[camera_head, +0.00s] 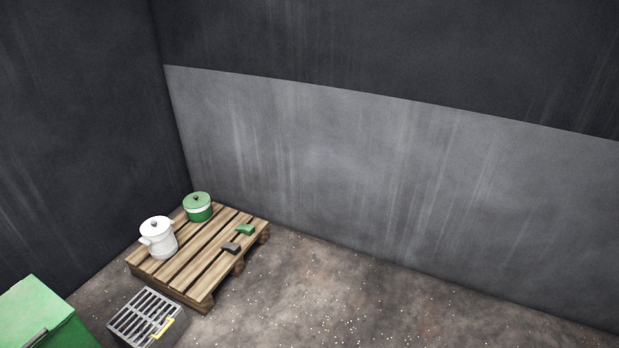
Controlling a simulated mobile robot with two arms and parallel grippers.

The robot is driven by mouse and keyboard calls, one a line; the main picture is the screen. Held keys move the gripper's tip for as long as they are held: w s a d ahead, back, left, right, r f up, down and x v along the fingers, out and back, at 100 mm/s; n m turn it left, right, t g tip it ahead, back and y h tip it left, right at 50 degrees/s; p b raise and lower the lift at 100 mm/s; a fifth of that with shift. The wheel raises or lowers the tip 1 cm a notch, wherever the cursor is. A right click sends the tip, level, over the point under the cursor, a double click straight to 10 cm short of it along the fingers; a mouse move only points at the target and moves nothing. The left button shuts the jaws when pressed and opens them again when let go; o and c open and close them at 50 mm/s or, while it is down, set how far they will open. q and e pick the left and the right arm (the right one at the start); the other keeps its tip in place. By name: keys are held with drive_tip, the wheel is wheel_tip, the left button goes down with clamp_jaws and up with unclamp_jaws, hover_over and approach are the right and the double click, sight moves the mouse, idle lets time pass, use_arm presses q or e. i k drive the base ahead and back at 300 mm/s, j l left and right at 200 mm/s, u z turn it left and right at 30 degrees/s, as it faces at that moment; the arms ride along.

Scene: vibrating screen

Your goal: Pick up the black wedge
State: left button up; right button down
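The black wedge (231,248) is a small dark block lying on top of the wooden pallet (177,271), toward its right side. A green wedge (245,230) of similar shape lies just behind it, a little to the right. Neither of my grippers nor my arms shows in the head view, so I cannot see whether they are open or shut.
A white lidded pot (159,240) and a green lidded pot (198,207) stand on the pallet. A grey grated box (146,316) with a yellow part sits in front. A green box (42,316) is at lower left. Walls stand behind; speckled floor at right is clear.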

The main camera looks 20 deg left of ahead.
sight(233, 249)
drive_tip(key=i+u, duration=0.25)
drive_tip(key=i, duration=0.3)
drive_tip(key=i+l+u, duration=0.15)
drive_tip(key=i+u, duration=0.15)
drive_tip(key=i, duration=0.2)
drive_tip(key=i+l+u, duration=0.25)
drive_tip(key=i, duration=0.3)
